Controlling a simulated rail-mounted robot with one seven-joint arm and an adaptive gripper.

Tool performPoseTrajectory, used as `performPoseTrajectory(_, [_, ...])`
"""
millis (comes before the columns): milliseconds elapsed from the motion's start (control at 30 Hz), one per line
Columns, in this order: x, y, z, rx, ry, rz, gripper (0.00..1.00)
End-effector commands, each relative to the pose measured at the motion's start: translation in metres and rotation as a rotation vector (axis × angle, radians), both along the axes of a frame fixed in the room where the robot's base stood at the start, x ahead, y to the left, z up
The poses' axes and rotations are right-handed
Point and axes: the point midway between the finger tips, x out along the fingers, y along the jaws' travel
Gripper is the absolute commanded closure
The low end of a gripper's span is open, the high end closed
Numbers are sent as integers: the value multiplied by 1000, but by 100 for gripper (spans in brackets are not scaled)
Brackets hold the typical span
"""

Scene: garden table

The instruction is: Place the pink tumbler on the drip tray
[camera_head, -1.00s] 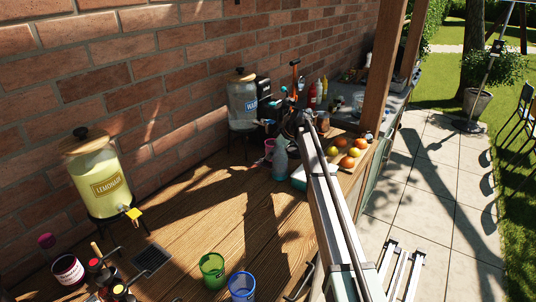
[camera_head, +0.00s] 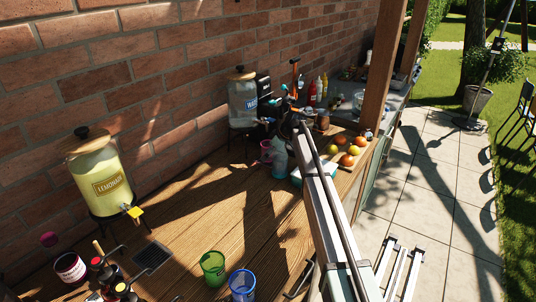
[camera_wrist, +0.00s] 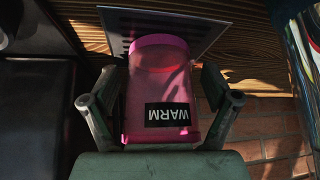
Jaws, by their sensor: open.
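The pink tumbler, with a black label reading WARM, fills the middle of the wrist view (camera_wrist: 160,85); in the head view it is a small pink patch (camera_head: 266,149) near the water dispenser. My gripper (camera_wrist: 158,90) is open, with one finger on each side of the tumbler. Finger contact is unclear. A dark slotted plate (camera_wrist: 190,22), which looks like a drip tray, lies behind the tumbler's far end. I cannot tell whether they touch. Another dark grate (camera_head: 152,256) lies before the lemonade dispenser. In the head view my arm partly hides the gripper area.
The water dispenser (camera_head: 243,100) stands by the brick wall. The lemonade dispenser (camera_head: 98,178), green tumbler (camera_head: 212,268) and blue tumbler (camera_head: 242,285) are nearer. The middle planks are clear.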

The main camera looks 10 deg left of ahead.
Motion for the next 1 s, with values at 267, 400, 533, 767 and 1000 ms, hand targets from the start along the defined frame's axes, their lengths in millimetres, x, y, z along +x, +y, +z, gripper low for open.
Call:
performPoseTrajectory(267, [-2, -8, 13, 1, -2, -1, 13])
performPoseTrajectory(400, [-6, -21, 33, 0, -3, -2, 13])
performPoseTrajectory(533, [-10, -35, 55, 0, -3, -2, 13])
performPoseTrajectory(767, [-15, -54, 88, 1, -2, 0, 13])
performPoseTrajectory(1000, [-17, -63, 102, 0, 0, 0, 13])
